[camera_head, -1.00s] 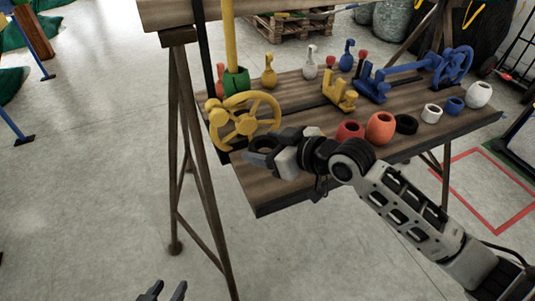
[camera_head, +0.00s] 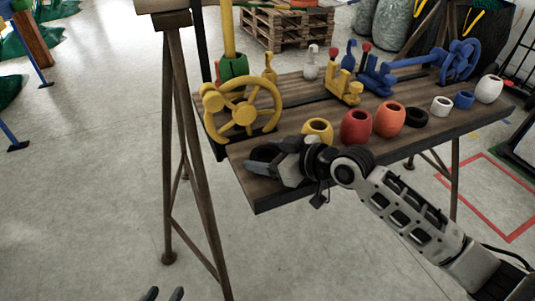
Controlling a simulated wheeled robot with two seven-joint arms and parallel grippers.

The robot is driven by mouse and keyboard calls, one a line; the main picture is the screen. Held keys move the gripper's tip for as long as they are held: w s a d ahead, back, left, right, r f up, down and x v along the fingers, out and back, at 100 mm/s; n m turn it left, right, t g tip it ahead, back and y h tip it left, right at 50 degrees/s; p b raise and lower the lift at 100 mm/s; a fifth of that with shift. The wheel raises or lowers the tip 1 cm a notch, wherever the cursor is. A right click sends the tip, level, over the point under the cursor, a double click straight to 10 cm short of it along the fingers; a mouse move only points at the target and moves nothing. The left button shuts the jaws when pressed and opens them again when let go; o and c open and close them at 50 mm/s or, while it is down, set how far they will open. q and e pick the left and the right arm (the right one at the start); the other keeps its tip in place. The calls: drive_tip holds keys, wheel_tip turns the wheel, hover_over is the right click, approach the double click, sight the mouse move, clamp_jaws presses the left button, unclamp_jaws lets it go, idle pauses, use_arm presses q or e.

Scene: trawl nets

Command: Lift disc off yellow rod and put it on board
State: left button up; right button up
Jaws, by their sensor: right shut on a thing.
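A black ring-shaped disc (camera_head: 263,153) is at the front left part of the wooden board (camera_head: 262,190). My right gripper (camera_head: 266,163) is shut on it; its fingers partly hide it. I cannot tell whether the disc touches the board or hangs just above it. The upright yellow rod (camera_head: 228,35) rises behind the yellow handwheel (camera_head: 241,112), with a green piece (camera_head: 232,68) around it. The disc is clear of this rod. My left gripper (camera_head: 163,294) shows only its fingertips at the bottom edge, apart and empty, away from the board.
A yellow pot (camera_head: 317,130), red pot (camera_head: 356,127), orange pot (camera_head: 389,119) and another black ring (camera_head: 415,117) stand in a row right of my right gripper. A yellow bracket (camera_head: 343,87) and blue valve (camera_head: 456,62) stand behind. The board's front left corner is bare.

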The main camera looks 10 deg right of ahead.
drive_tip(key=shift+f, duration=0.25)
drive_tip(key=o, duration=1.1)
drive_tip(key=shift+d, duration=0.1)
drive_tip(key=v, duration=1.5)
drive_tip(key=shift+s+d+r+p, duration=0.15)
drive_tip(key=shift+s+d+p, duration=0.1)
drive_tip(key=shift+s+p, duration=0.1)
